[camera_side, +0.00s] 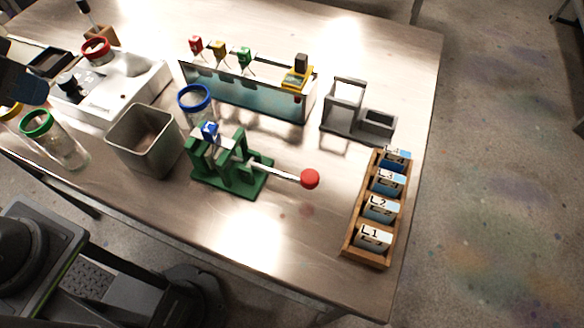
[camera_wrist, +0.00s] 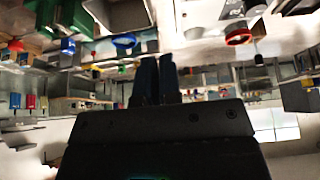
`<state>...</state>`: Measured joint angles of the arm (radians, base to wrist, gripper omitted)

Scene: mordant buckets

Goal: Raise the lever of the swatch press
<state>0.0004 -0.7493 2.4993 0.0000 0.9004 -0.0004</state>
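The green swatch press (camera_side: 232,172) stands near the middle of the table in the side view. Its pale lever (camera_side: 272,172) reaches out to the right, low over the table, and ends in a red ball knob (camera_side: 310,179). A blue piece (camera_side: 210,131) sits at the top of the press. My gripper (camera_wrist: 158,62) shows in the wrist view with its two dark fingers together and nothing visible between them. In the side view a dark part of my arm is at the left edge, well away from the lever.
A grey open bin (camera_side: 146,143) stands just left of the press, and a blue-rimmed jar (camera_side: 195,98) behind it. A wooden rack (camera_side: 350,238) of labelled packets lies right of the knob. A glass trough (camera_side: 250,92) and grey stand (camera_side: 345,122) are behind. Table in front is clear.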

